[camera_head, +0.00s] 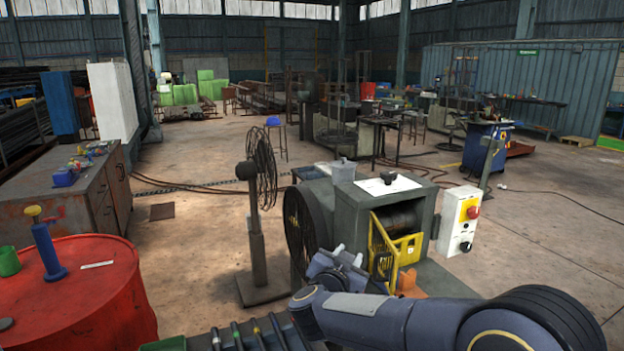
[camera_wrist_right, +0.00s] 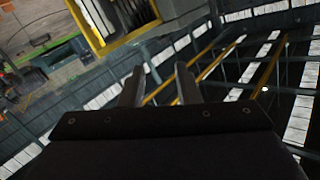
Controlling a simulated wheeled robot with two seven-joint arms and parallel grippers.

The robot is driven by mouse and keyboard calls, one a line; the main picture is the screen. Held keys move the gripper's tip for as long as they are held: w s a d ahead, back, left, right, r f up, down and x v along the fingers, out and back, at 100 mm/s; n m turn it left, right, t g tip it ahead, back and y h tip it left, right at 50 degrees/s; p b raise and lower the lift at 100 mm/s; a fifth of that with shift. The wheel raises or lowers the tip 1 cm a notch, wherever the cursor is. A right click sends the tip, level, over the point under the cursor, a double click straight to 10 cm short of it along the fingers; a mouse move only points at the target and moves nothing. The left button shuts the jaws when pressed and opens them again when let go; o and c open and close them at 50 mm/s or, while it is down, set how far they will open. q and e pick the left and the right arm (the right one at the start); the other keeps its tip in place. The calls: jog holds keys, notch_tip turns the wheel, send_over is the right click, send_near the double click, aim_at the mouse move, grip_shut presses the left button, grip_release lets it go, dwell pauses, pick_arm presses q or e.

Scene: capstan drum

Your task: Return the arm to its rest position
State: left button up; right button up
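My right arm comes in from the lower right in the head view. Its gripper (camera_head: 348,257) is in front of the capstan machine, near the yellow guard (camera_head: 382,247). In the right wrist view the two fingers of this gripper (camera_wrist_right: 158,85) stand apart with nothing between them. The grey capstan housing (camera_head: 428,205) has an open front with a dark drum (camera_head: 398,216) inside. A dark spoked wheel (camera_head: 300,232) is on its left side. My left gripper is not in view.
A white control box (camera_head: 459,221) with a red button is on the housing's right. A fan-like wheel on a stand (camera_head: 256,240) is to the left. A red barrel (camera_head: 85,300) is at the lower left. Floor is open at the right.

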jog(key=s+d+r+n+g+y, duration=0.1)
jog(key=s+d+r+n+y, duration=0.15)
jog(key=s+d+y, duration=0.35)
jog(key=s+d+r+n+g+y, duration=0.1)
jog(key=s+d+n+y, duration=0.2)
jog(key=s, duration=0.5)
jog(key=s+d+f+g, duration=0.2)
jog(key=s+f+g, duration=0.2)
jog(key=s, duration=0.8)
jog(key=s+d+f+g, duration=0.1)
jog(key=s+f+g, duration=0.2)
jog(key=s+f, duration=0.6)
jog(key=s, duration=0.4)
jog(key=shift+s+d+f+n+g+y, duration=0.15)
jog(key=shift+d+f+n+g+y, duration=0.15)
jog(key=shift+d+n+g, duration=0.1)
